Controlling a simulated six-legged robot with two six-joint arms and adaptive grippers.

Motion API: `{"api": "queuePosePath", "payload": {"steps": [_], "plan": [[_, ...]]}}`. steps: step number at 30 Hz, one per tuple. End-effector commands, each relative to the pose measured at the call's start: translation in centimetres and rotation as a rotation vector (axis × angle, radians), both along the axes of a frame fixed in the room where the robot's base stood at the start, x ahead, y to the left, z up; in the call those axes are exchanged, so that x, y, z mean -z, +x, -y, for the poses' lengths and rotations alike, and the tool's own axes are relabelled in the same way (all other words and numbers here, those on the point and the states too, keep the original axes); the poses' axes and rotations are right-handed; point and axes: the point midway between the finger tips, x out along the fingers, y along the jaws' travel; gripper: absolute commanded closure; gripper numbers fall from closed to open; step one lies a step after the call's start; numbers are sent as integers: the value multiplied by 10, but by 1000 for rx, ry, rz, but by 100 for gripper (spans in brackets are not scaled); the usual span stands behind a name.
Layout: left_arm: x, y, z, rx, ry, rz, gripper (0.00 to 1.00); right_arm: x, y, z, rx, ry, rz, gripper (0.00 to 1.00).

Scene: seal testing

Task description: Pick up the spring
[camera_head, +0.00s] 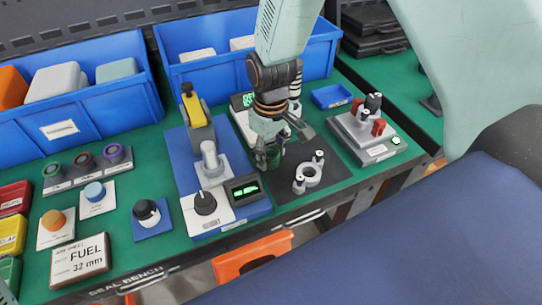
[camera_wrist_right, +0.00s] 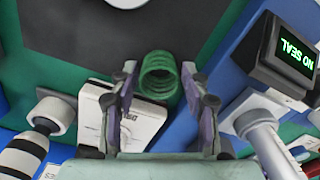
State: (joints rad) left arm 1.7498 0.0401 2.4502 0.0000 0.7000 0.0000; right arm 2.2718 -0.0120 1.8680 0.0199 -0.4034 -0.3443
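The green coil spring (camera_wrist_right: 158,75) stands on the dark mat in the right wrist view, between the two fingertips of my right gripper (camera_wrist_right: 159,78). The fingers are spread to either side of it, and a narrow gap seems to show on each side. In the head view my right gripper (camera_head: 268,157) points down at the dark mat, and its fingers largely hide the spring.
A blue tester with a lit display (camera_head: 245,190) stands left of the gripper. A grey ring-shaped fixture (camera_head: 309,174) stands to its right. A grey block with red parts (camera_head: 364,133) is farther right. Blue bins (camera_head: 95,115) line the back.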

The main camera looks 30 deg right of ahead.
Motion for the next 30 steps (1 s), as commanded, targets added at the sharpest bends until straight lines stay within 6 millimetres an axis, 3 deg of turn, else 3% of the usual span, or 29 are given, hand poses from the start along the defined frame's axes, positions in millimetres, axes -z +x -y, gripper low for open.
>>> {"api": "queuePosePath", "payload": {"steps": [14, 23, 30], "plan": [[0, 0, 0, 0, 0, 0, 60, 0, 0, 0, 0, 0, 0, 96], [-2, 0, 0, 0, 0, 1, 60, -7, 0, 0, 0, 0, 1, 96], [-11, 0, 0, 0, 0, 0, 60, -52, 1, 0, 0, -1, 4, 96]]}}
